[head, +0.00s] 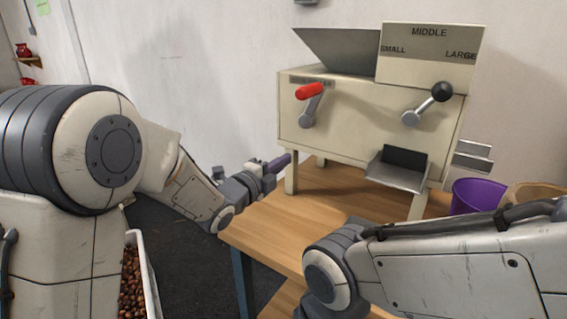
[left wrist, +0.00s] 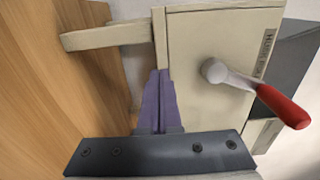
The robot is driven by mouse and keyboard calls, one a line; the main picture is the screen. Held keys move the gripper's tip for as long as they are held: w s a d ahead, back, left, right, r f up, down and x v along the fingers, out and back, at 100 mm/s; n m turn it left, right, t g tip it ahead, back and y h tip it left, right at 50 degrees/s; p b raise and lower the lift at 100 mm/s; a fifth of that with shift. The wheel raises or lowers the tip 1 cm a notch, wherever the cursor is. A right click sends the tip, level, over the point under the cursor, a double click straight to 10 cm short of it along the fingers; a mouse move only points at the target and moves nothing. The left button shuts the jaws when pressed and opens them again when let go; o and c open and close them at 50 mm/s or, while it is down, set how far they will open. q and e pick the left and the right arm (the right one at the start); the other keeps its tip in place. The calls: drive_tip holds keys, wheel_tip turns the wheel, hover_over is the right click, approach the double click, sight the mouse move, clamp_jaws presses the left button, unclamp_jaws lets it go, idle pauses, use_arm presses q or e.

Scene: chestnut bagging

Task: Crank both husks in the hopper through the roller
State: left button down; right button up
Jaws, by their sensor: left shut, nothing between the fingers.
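The cream roller machine (head: 350,125) stands on a wooden table. Its grey hopper (head: 335,48) is on top at the left, and its inside is hidden, so no husks show. The crank with a red handle (head: 310,91) is on the front at the left, its handle pointing up. It also shows in the left wrist view (left wrist: 285,105). My left gripper (head: 284,160) has purple fingers, shut and empty, below and left of the crank and apart from it. The fingers also show in the left wrist view (left wrist: 158,95). My right gripper is out of view.
A lever with a black knob (head: 441,92) sits under the SMALL, MIDDLE, LARGE panel (head: 430,45). A metal chute (head: 397,178) juts from the front. A purple bucket (head: 477,195) and a tan container (head: 532,193) stand at the right. A white crate (head: 150,275) holds chestnuts.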

use_arm(q)
drive_tip(key=a+b+v, duration=0.1)
drive_tip(key=b+v, duration=0.2)
drive_tip(key=v, duration=0.9)
drive_tip(key=shift+w+r, duration=0.25)
drive_tip(key=shift+w, duration=0.05)
drive_tip(key=shift+d, duration=0.1)
drive_tip(key=s+f+n+g+y, duration=0.1)
drive_tip(key=f+n, duration=0.1)
drive_tip(key=d+f+n+g+y, duration=0.1)
drive_tip(key=f+n+y, duration=0.1)
drive_tip(key=f+n, duration=0.1)
drive_tip(key=s+f+n+y, duration=0.1)
drive_tip(key=f+n+y, duration=0.1)
drive_tip(key=shift+s+d+f+n+g, duration=0.2)
drive_tip(key=shift+s+n+g, duration=0.1)
drive_tip(key=shift+s+g, duration=0.1)
drive_tip(key=s+f+n+g+y+p, duration=0.15)
drive_tip(key=s+f+n+g, duration=0.35)
drive_tip(key=s, duration=0.8)
drive_tip(key=s+f+n+g+y, duration=0.3)
drive_tip(key=s+n+g, duration=0.3)
drive_tip(key=s, duration=0.8)
wheel_tip(320, 180, up, 27)
drive_tip(key=p, duration=2.7)
drive_tip(key=shift+w+a+m+g, duration=0.15)
drive_tip(key=shift+w+m+g, duration=0.15)
drive_tip(key=shift+g, duration=0.1)
